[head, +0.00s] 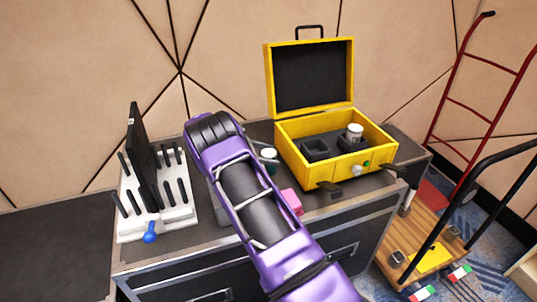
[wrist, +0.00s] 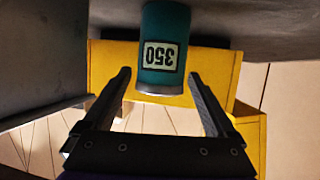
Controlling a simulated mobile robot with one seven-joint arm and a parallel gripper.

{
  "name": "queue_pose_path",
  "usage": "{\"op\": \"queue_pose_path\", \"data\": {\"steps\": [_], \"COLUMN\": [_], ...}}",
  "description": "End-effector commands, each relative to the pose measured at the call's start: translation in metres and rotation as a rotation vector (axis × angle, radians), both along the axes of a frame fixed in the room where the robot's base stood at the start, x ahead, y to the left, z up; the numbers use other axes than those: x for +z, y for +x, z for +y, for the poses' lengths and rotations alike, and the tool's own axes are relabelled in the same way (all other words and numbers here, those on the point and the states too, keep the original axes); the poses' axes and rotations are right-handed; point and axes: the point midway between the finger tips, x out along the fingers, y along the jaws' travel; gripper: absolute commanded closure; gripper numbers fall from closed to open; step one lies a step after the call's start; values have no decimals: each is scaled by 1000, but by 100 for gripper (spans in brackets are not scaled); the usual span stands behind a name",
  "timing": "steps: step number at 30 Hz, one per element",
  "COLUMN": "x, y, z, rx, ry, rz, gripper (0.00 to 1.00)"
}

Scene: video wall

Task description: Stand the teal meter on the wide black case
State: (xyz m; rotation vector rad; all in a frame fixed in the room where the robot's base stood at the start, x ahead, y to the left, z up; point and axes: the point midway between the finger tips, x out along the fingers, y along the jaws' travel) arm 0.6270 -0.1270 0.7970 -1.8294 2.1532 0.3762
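The teal meter (wrist: 163,45) is a cylinder with a pale rim and a "350" label, upside down in the wrist view. In the head view only a bit of the meter (head: 269,167) shows beside my arm, left of the yellow case; it stands on the metal-edged case top. My gripper (wrist: 159,73) is open, with one finger on each side of the meter's rim end and gaps between; I see no contact. The head view hides my gripper behind my purple arm. A wide black flat top (head: 50,245) lies at the far left, apparently the wide black case.
The open yellow case (head: 290,150) holds a white-topped jar (head: 354,132). A white rack (head: 155,217) with black upright pieces and a blue-handled item (head: 150,232) stands left. A pink block (head: 292,201) sits by my arm. The black top at left looks clear.

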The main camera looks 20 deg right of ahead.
Motion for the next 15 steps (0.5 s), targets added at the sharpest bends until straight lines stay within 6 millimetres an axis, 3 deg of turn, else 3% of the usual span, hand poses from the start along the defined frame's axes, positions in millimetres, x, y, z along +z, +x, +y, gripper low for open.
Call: {"op": "queue_pose_path", "data": {"steps": [11,15], "x": [4,11], "y": [0,4], "z": [1,19], "rx": [1,4], "ry": [0,2], "rz": [0,-2], "gripper": [4,4]}}
